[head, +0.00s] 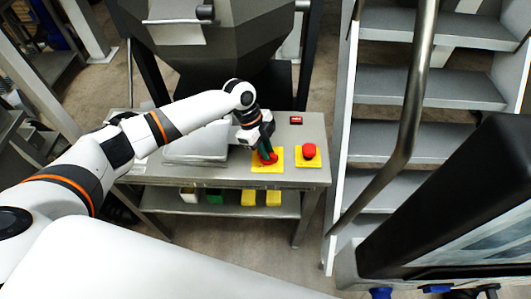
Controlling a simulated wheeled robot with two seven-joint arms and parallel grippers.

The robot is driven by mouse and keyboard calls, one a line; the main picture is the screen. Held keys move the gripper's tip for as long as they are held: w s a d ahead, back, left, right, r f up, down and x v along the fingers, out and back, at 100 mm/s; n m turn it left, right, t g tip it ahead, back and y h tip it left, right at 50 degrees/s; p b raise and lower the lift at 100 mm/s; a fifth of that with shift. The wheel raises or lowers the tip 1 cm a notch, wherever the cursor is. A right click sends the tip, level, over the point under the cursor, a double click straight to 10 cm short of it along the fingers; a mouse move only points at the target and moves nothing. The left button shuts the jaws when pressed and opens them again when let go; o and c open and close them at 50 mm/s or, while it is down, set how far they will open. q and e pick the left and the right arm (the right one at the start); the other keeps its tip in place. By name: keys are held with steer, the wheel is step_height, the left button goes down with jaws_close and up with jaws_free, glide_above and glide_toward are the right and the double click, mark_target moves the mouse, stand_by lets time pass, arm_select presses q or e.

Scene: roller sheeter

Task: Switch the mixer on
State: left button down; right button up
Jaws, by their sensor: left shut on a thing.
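Two yellow plates with red controls are on a grey metal table. The left plate (261,167) carries a red switch knob (270,160), partly hidden by my left gripper. The right plate (308,160) carries a round red button (309,151). My left gripper (265,153) reaches down to the left plate and is shut on the red knob. A large grey metal vessel (215,45), perhaps the mixer, stands behind the table. My right gripper is not in view.
The grey table (230,176) also holds a grey metal box (196,146) and a small red-and-black item (296,120). Its lower shelf (165,199) bears several coloured blocks. Metal stairs (395,135) with a handrail (412,110) stand close on the right. A dark-framed screen (455,225) fills the lower right.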

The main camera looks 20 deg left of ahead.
arm_select(q)
steer(key=m+g+b, duration=0.1)
steer(key=m+b, duration=0.1)
steer(key=m, duration=0.1)
steer(key=m+g+y+b, duration=0.1)
steer(key=m+b, duration=0.1)
steer(key=m, duration=0.1)
steer(key=shift+w+d+f+m, duration=0.1)
steer(key=shift+w+d+m, duration=0.1)
steer(key=shift+m, duration=0.1)
steer(key=m+g+y+b, duration=0.1)
steer(key=m, duration=0.2)
steer(key=shift+b, duration=0.3)
steer(key=shift+m+y+b, duration=0.5)
steer(key=shift+m+y, duration=0.1)
steer(key=shift+m, duration=1)
steer(key=c, duration=1.4)
jaws_free()
steer(key=shift+r, duration=0.2)
